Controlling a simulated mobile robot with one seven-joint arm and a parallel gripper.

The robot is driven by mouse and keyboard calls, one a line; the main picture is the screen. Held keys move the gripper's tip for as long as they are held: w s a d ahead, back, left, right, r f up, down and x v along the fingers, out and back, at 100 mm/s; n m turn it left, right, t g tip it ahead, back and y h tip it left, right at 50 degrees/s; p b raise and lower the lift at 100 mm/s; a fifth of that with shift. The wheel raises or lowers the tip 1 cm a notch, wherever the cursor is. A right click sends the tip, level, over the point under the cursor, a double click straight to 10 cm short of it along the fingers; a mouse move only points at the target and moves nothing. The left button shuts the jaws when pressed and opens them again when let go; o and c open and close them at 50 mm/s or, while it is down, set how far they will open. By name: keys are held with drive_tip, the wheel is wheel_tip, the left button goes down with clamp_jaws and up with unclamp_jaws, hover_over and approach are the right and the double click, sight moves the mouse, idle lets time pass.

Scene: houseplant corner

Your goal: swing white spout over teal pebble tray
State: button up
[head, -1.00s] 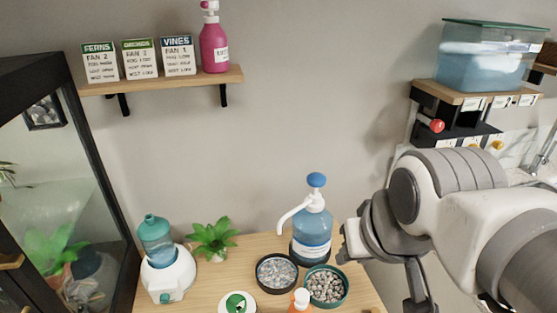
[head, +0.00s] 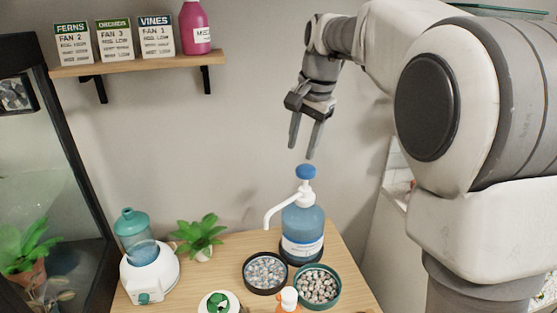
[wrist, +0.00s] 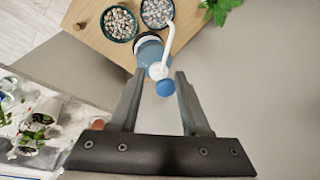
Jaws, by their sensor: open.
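The pump bottle (head: 302,225) is blue with a white spout (head: 279,212) and a blue knob (head: 306,172) on top. The spout points left in the head view, toward the side of the dark pebble tray (head: 244,279); in the wrist view the spout (wrist: 171,38) runs along that tray's right side. The teal pebble tray (head: 340,297) stands in front of the bottle, right of the dark tray; it also shows in the wrist view (wrist: 105,33). My gripper (head: 302,150) is open and empty, pointing down just above the knob. In the wrist view the knob (wrist: 165,88) appears between the fingers.
A white humidifier with a teal tank (head: 150,270) and a green plant (head: 201,233) stand left on the wooden table (head: 236,250). A white-and-green item and an orange bottle are at the front. A wall shelf (head: 140,69) holds label cards and a pink bottle (head: 195,28).

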drive_tip(key=m+b, duration=0.1)
drive_tip(key=m, duration=0.1)
approach(284, 205)
drive_tip(key=shift+g, duration=0.4)
drive_tip(key=f, duration=0.2)
drive_tip(key=w+a+f+b, duration=0.1)
drive_tip(key=f, duration=0.2)
drive_tip(key=w+f, duration=0.1)
drive_tip(key=f, duration=0.1)
drive_tip(key=shift+a+f, duration=0.15)
drive_tip(key=shift+f, duration=0.05)
clamp_jaws()
idle(0.9)
